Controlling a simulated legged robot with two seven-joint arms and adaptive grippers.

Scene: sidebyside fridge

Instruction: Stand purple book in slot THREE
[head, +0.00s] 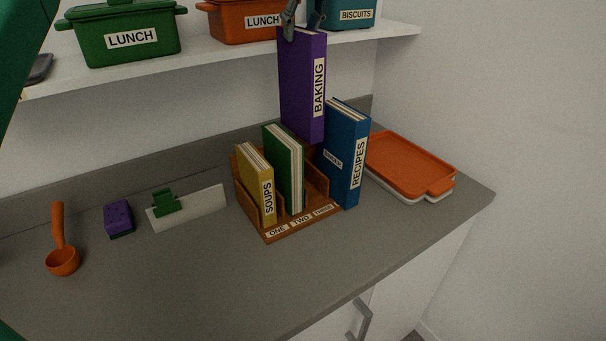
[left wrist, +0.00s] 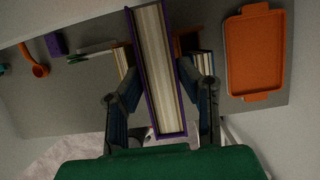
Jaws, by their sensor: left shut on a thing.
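The purple book (head: 301,85), labelled BAKING, hangs upright in the air above the wooden rack (head: 283,234), its lower end near the tops of the standing books. My left gripper (head: 303,18) is shut on its upper end; in the left wrist view the fingers (left wrist: 163,105) flank the purple book (left wrist: 160,70). The rack's front edge reads ONE, TWO, THREE. A yellow book (head: 255,184), SOUPS, stands at ONE and a green book (head: 285,165) at TWO. A blue book (head: 345,150), RECIPES, stands at the right end; whether inside slot THREE or beside it I cannot tell. My right gripper is not in view.
A shelf (head: 230,55) behind carries a green LUNCH pot (head: 124,38), an orange LUNCH pot (head: 240,22) and a BISCUITS container (head: 345,16). An orange tray (head: 408,162) lies right of the rack. A sponge (head: 118,217) and orange ladle (head: 62,258) lie left. The front counter is clear.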

